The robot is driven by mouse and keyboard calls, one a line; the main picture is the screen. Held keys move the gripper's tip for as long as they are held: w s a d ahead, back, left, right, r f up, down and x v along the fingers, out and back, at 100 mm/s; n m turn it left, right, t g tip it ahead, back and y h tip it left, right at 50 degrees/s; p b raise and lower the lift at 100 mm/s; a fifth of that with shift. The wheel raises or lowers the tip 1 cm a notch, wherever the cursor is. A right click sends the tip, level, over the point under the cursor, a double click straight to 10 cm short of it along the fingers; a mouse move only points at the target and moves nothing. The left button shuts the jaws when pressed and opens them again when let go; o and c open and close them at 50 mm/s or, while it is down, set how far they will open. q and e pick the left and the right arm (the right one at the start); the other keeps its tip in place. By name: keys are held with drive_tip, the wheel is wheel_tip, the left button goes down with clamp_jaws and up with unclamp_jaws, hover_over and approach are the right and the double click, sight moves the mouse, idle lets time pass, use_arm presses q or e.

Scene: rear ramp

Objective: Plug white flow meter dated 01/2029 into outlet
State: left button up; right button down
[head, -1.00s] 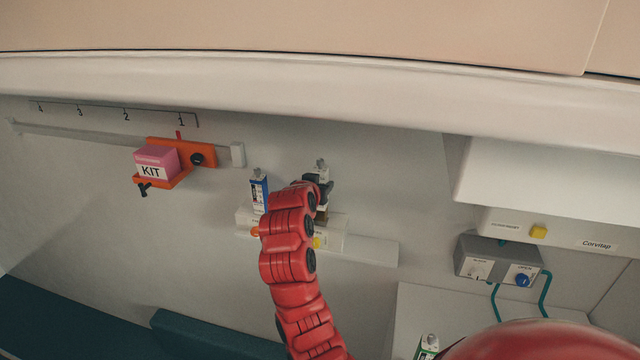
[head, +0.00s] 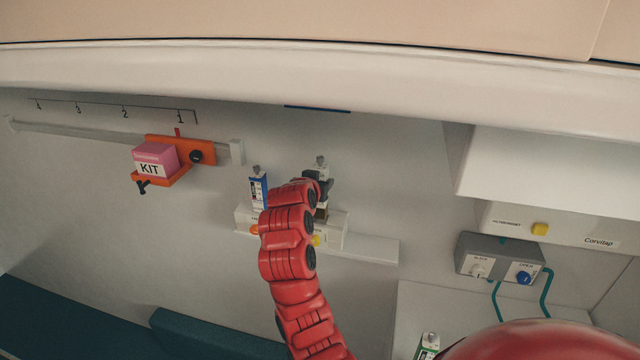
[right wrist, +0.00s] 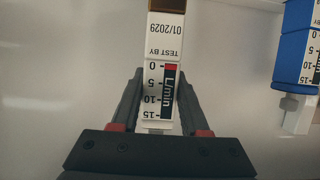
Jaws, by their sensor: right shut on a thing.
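The white flow meter (right wrist: 165,60) labelled 01/2029 stands between the fingers of my right gripper (right wrist: 160,105) in the right wrist view, upside down in that picture. In the head view its top (head: 321,163) shows above my right gripper (head: 318,187), which is shut on it. A brown part shows at its far end. It is over the right half of the white outlet unit (head: 335,228), near a yellow button (head: 317,241). Whether it is seated there is hidden. My left gripper is out of view.
A blue-labelled flow meter (head: 258,190) stands at the unit's left half, close beside my arm; it shows in the right wrist view (right wrist: 298,50). A pink KIT box (head: 155,160) sits on an orange bracket. A green-labelled device (head: 428,343) is low right. A grey control box (head: 498,262) is at right.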

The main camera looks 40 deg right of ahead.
idle(0.5)
drive_tip(key=shift+b, duration=0.45)
idle(0.5)
drive_tip(key=shift+b, duration=0.45)
drive_tip(key=shift+f, duration=0.15)
drive_tip(key=shift+f+b, duration=0.3)
drive_tip(key=shift+b, duration=0.05)
drive_tip(key=shift+f+b, duration=1.55)
drive_tip(key=shift+f, duration=0.55)
drive_tip(key=shift+c, duration=1.6)
unclamp_jaws()
